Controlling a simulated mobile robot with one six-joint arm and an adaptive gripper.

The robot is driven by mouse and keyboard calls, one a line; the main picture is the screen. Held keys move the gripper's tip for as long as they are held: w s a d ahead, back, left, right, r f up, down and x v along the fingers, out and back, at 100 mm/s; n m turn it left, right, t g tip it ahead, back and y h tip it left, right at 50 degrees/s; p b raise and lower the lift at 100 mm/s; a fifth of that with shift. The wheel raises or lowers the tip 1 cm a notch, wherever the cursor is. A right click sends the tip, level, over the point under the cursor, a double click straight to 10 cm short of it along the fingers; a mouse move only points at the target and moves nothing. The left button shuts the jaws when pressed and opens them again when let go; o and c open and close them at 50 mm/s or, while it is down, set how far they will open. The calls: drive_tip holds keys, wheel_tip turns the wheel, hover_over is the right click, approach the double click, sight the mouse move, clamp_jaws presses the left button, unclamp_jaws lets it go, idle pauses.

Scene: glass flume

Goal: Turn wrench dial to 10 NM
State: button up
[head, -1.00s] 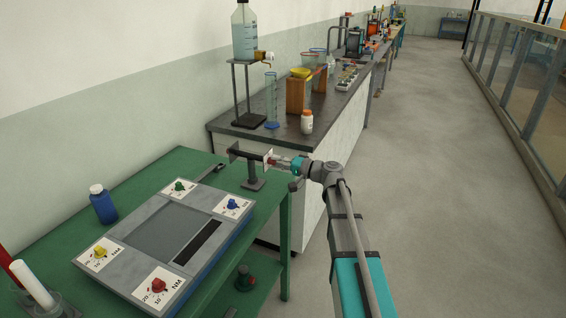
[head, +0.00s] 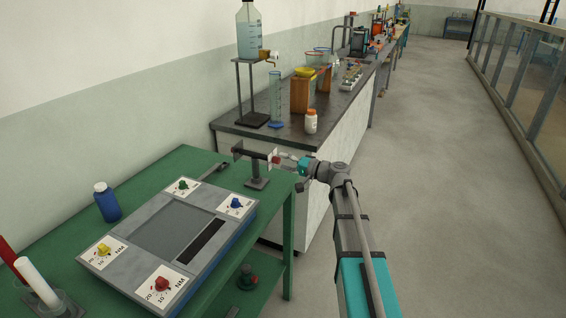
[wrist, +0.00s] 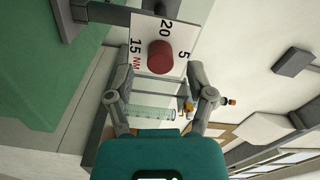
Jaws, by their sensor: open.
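The wrench (head: 245,153) lies level on a dark stand at the far right end of the green table. Its end carries a white dial plate with a red knob (head: 275,159). My gripper (head: 287,159) faces the plate from the right. In the wrist view my gripper (wrist: 160,75) is open, with one finger on each side of the knob; contact cannot be told.
A grey console (head: 137,278) with red, yellow, green and blue dials lies on the green table (head: 150,178). A blue bottle (head: 106,203) stands behind it. The dark-topped bench (head: 235,121) with glassware stands beyond. The floor at right is clear.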

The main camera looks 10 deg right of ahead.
drive_tip(key=v, duration=1.1)
drive_tip(key=shift+a, duration=0.1)
drive_tip(key=s+a+f+n+g+h, duration=0.35)
drive_tip(key=s+a+f+g, duration=0.25)
drive_tip(key=s+a+f, duration=0.35)
drive_tip(key=s+f+g+h, duration=0.5)
drive_tip(key=s+f+h, duration=0.4)
drive_tip(key=s+h, duration=0.25)
wheel_tip(320, 180, up, 14)
drive_tip(key=p, duration=1.3)
drive_tip(key=shift+s+d+f+n, duration=0.25)
drive_tip(key=shift+d+n, duration=0.05)
drive_tip(key=shift+n, duration=0.05)
